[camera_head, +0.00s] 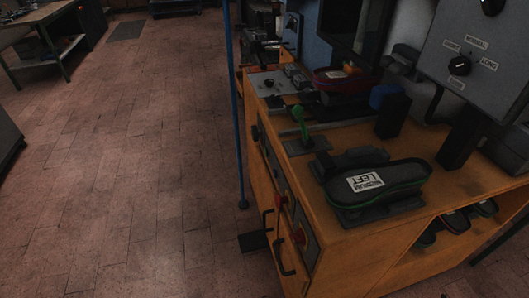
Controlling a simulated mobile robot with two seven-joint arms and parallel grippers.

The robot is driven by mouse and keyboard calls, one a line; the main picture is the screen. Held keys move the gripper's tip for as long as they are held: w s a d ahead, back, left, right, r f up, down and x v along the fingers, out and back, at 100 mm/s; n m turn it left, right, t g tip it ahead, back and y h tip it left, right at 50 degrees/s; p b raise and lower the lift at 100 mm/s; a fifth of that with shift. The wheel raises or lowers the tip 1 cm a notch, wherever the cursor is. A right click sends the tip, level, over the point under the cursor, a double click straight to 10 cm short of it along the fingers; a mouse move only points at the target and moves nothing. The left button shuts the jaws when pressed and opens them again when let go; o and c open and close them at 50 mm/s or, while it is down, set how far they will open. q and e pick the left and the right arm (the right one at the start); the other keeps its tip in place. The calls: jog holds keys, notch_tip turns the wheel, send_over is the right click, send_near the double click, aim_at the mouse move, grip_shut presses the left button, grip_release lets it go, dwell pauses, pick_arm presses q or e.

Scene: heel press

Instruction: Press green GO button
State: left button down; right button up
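I cannot make out a green GO button in this view. On the bench's dark front panel I see a red knob or button (281,200) and a second red one (298,236) lower down. A black knob (255,132) sits higher on the same side. Any labels there are too small to read. Neither of my grippers is in view.
A dark shoe part labelled LEFT (378,184) lies on a fixture on the bench. A grey control box (478,55) with a black dial stands at right. A thin blue pole (236,110) stands beside the bench.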

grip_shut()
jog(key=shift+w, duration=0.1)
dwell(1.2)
